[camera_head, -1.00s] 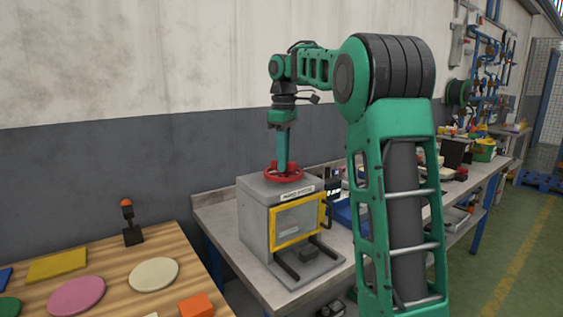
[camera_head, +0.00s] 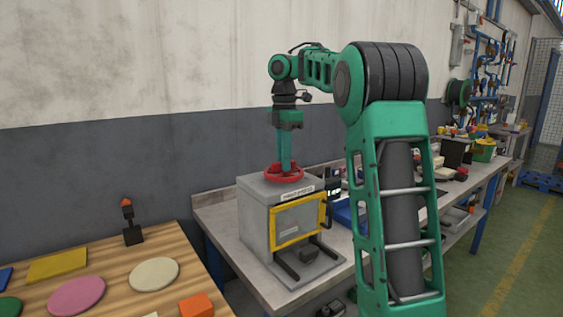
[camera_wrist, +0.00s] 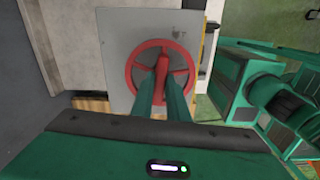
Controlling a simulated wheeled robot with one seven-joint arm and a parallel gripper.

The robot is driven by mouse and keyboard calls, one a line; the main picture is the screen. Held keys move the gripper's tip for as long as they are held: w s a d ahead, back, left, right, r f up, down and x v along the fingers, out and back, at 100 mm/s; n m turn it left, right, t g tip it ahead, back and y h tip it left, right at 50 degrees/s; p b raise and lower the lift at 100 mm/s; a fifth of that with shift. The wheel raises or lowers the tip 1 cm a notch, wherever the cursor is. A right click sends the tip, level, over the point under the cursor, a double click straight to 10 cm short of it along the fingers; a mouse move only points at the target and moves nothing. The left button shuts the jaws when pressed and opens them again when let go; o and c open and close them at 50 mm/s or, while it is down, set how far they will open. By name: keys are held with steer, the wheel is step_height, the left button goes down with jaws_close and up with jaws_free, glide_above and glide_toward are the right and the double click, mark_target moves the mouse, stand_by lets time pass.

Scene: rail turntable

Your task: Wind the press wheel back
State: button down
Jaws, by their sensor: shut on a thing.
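The red press wheel (camera_head: 284,174) lies flat on top of the grey press box (camera_head: 254,222), which stands on the workbench. My gripper (camera_head: 285,170) points straight down at the wheel, its two fingers at the wheel's middle. In the wrist view the wheel (camera_wrist: 160,72) shows as a red ring with spokes, and my gripper (camera_wrist: 161,82) is shut on it, with a red part between the fingers. The fingers hide just what part they hold. The press has a yellow-framed window (camera_head: 297,220) on its front.
The grey bench (camera_head: 222,212) runs along the wall, with a blue bin (camera_head: 345,214) right of the press. A wooden table (camera_head: 110,262) at the left holds coloured discs and blocks. A small post with an orange top (camera_head: 129,222) stands at its back edge.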

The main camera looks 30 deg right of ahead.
steer(key=shift+w+n, duration=0.1)
steer(key=shift+n, duration=0.4)
steer(key=c, duration=1.7)
jaws_free()
steer(key=shift+w+f, duration=0.1)
steer(key=shift+f, duration=0.05)
steer(key=shift+r, duration=0.2)
steer(key=shift+d+r, duration=0.1)
steer(key=shift+r, duration=5.15)
